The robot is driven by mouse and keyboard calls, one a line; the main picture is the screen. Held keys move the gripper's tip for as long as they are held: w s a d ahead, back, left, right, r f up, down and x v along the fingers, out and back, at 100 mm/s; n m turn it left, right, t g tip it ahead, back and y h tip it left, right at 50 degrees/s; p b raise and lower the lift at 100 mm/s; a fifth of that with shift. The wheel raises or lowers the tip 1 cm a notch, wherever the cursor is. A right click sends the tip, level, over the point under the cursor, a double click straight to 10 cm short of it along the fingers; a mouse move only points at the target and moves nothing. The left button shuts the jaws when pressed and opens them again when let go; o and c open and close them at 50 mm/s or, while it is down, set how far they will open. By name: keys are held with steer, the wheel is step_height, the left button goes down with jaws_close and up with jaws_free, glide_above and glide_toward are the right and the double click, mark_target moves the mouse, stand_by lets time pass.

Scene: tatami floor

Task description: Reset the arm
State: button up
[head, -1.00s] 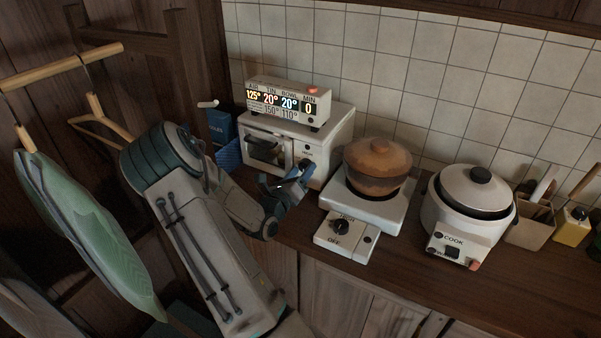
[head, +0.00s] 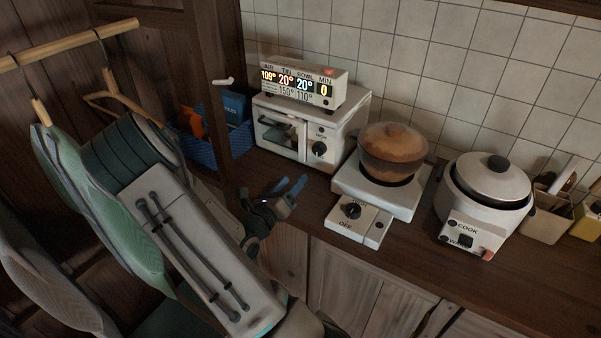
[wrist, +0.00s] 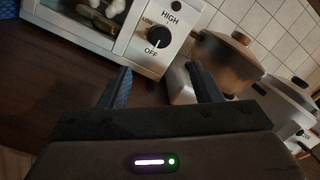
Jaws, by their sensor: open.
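My gripper (head: 292,188) is open and empty above the front part of the wooden counter, in front of the toaster oven. In the wrist view my gripper (wrist: 160,84) shows two dark fingers spread apart with nothing between them. My arm is folded at the left in the head view, partly in front of the hanging green garment. The toaster oven (head: 291,138) is beyond the fingers, and its knob points to OFF in the wrist view (wrist: 157,38).
A lidded brown pot (head: 391,154) sits on a white burner (head: 374,199). A rice cooker (head: 487,190) stands to its right. A display (head: 310,84) tops the oven. A blue basket (head: 232,146) is left of it. Green garments (head: 128,215) hang at the left.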

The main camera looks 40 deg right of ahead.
steer(key=shift+s+a+f, duration=0.1)
steer(key=shift+s+a, duration=0.1)
steer(key=shift+a, duration=0.45)
steer(key=s+a+r+m+g+y, duration=0.2)
steer(key=s+a+m+g+y, duration=0.3)
steer(key=m, duration=0.4)
steer(key=s+a+r+m+g+y, duration=0.2)
steer(key=s+m+g+y, duration=0.2)
steer(key=s+m, duration=0.5)
steer(key=a+r+m+t+y, duration=0.3)
steer(key=a+r+m+y, duration=0.1)
steer(key=a, duration=0.5)
steer(key=w+a+r+m+t+y+p, duration=0.1)
steer(key=a+r+m+t+y, duration=0.2)
steer(key=a, duration=0.6)
steer(key=m+y, duration=0.2)
steer(key=m, duration=0.1)
steer(key=shift+w+r+y+p, duration=0.2)
steer(key=shift+r+y+p, duration=0.1)
steer(key=shift+r, duration=0.1)
